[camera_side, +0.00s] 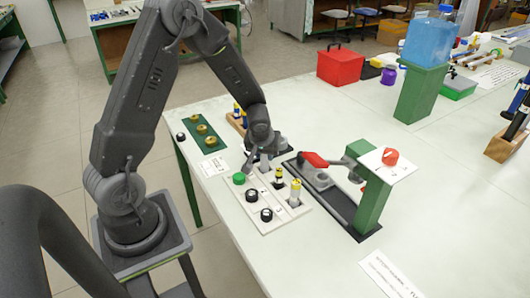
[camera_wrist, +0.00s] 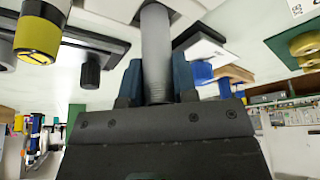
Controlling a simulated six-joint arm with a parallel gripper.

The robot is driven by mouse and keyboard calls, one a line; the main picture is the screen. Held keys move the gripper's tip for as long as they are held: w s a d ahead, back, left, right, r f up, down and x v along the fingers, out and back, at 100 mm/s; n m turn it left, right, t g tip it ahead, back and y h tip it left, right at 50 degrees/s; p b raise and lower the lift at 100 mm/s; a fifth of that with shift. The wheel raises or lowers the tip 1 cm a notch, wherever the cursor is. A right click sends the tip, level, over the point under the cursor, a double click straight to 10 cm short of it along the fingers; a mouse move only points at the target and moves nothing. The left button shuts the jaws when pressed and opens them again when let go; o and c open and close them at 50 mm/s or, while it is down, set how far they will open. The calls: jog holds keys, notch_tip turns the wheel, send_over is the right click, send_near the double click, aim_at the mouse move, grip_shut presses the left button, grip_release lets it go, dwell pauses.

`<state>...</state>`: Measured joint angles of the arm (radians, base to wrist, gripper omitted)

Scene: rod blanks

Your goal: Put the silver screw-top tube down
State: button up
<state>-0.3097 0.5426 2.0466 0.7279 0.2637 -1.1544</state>
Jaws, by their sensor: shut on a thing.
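My gripper (camera_side: 262,154) is low over the back part of a white tray (camera_side: 275,222). It is shut on a plain grey, silver-looking tube (camera_wrist: 155,45), which stands between the two dark blue-grey fingers in the wrist view (camera_wrist: 156,82). In the side view a small pale part of the tube (camera_side: 265,164) shows under the gripper, and it looks about upright. I cannot tell whether its lower end touches the tray. The tray also holds a yellow-topped tube (camera_side: 295,190), a black and yellow piece (camera_side: 279,178), a green cap (camera_side: 239,178) and black caps (camera_side: 252,196).
A clamp with a red handle (camera_side: 314,159) stands close to the right of the tray, beside a green post (camera_side: 371,205) with a red button (camera_side: 390,156). A green plate with brass rings (camera_side: 202,129) lies behind left. The table front right is mostly clear.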

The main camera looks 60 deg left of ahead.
jog(key=o, duration=1)
jog(key=shift+f, duration=0.1)
jog(key=shift+c, duration=0.2)
jog(key=s+d+r+m, duration=0.1)
jog(key=s+d+r, duration=0.2)
jog(key=r, duration=0.4)
jog(key=s+d+r+m+t, duration=0.1)
jog(key=s+d+r, duration=0.25)
jog(key=r, duration=0.25)
jog(key=s+d+r+m, duration=0.2)
jog(key=s+d+r, duration=0.1)
jog(key=r, duration=0.4)
jog(key=s+d+r+m+h, duration=0.1)
jog(key=s+d+r+m, duration=0.1)
jog(key=s, duration=0.3)
jog(key=s+d+r+m+t+h, duration=0.1)
jog(key=s+d+r+m+h, duration=0.1)
jog(key=s+d+m, duration=0.1)
jog(key=shift+s+d+r, duration=0.4)
jog(key=shift+s+d, duration=0.45)
jog(key=shift+d, duration=0.35)
